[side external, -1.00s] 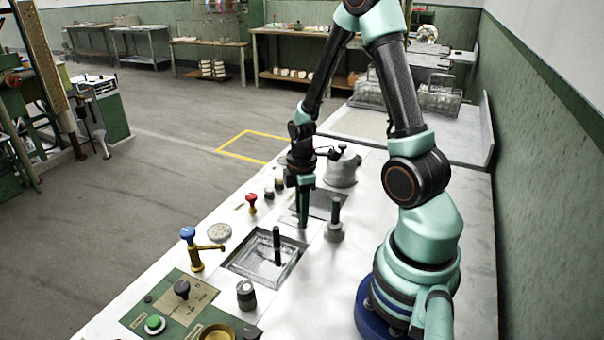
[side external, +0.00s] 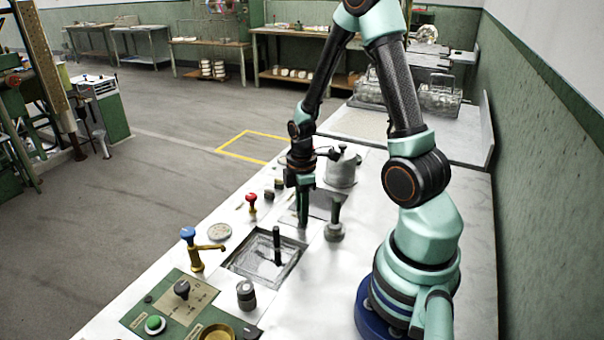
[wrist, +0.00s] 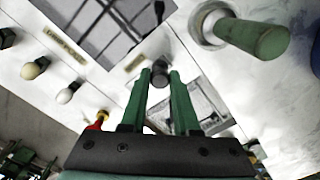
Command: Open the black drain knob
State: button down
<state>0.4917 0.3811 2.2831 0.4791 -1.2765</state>
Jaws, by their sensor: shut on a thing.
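The black drain knob (wrist: 160,74) shows in the wrist view as a small dark round knob on the white counter. It sits between the tips of my green fingers. My gripper (wrist: 161,80) is shut on it, with one finger on each side. In the side view my gripper (side external: 303,223) points straight down between the two basins, and its fingers hide the knob there. The near basin (side external: 238,268) has a grey rim and a black upright rod (side external: 277,245) inside.
A green-handled post (wrist: 255,38) stands close at right, also in the side view (side external: 335,220). A red knob (side external: 251,202), a blue-topped tap (side external: 190,240) and a grey pot (side external: 341,168) stand around. The far basin (side external: 325,203) lies just behind my gripper.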

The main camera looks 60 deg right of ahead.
jog(key=shift+w, duration=1.45)
jog(key=c, duration=0.7)
grip_release()
jog(key=shift+r, duration=0.1)
notch_tip(320, 180, up, 12)
jog(key=shift+f, duration=0.1)
